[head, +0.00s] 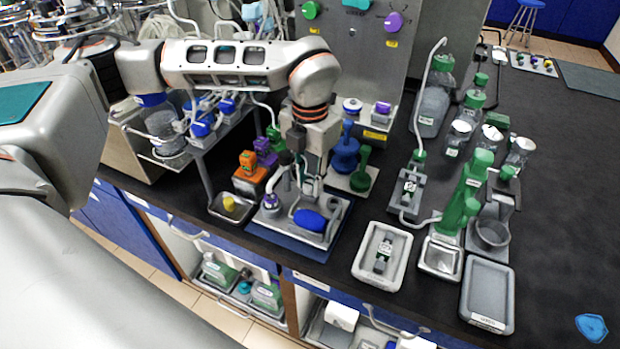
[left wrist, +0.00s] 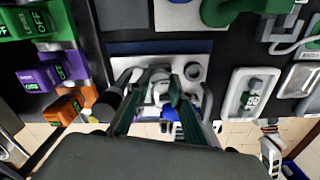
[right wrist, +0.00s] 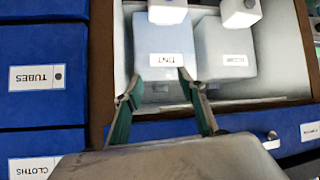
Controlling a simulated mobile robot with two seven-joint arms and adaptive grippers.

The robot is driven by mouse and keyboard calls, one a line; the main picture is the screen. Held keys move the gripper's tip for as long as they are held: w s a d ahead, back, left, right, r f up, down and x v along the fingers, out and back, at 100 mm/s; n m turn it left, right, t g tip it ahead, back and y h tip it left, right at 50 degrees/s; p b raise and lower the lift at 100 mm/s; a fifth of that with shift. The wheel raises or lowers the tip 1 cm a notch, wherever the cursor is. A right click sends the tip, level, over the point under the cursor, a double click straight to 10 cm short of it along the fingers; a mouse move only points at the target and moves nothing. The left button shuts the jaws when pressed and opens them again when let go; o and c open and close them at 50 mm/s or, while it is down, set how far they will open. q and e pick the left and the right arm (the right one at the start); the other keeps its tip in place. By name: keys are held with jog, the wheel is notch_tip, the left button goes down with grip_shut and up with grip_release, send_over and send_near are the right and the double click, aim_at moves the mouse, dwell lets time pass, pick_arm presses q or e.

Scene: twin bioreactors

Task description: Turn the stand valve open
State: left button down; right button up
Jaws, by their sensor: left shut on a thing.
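My left gripper (head: 308,190) is above the grey stand tray (head: 338,213) on the dark bench, pointing down. In the left wrist view its fingers (left wrist: 161,84) are closed around a small pale piece, seemingly the stand valve (left wrist: 160,93), mostly hidden between them. A blue oval part (head: 310,220) lies on the tray just in front of the gripper, and a hose-like grey loop rises beside it. I cannot tell how far the valve is turned. My right gripper (right wrist: 157,82) is open and empty, over an open drawer with a container labelled TINT (right wrist: 165,45).
An orange block (head: 249,176) and a small tray with a yellow piece (head: 229,204) stand left of the stand. Blue and green stands (head: 362,180) are close behind right. A white tray (head: 369,268) and green-capped bottles (head: 470,115) fill the right side. Open drawers are below.

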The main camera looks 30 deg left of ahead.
aim_at(310, 184)
pick_arm(q)
jog(key=shift+f, duration=0.1)
jog(key=c, duration=1.8)
grip_release()
jog(key=shift+r, duration=4.05)
jog(key=shift+s, duration=0.1)
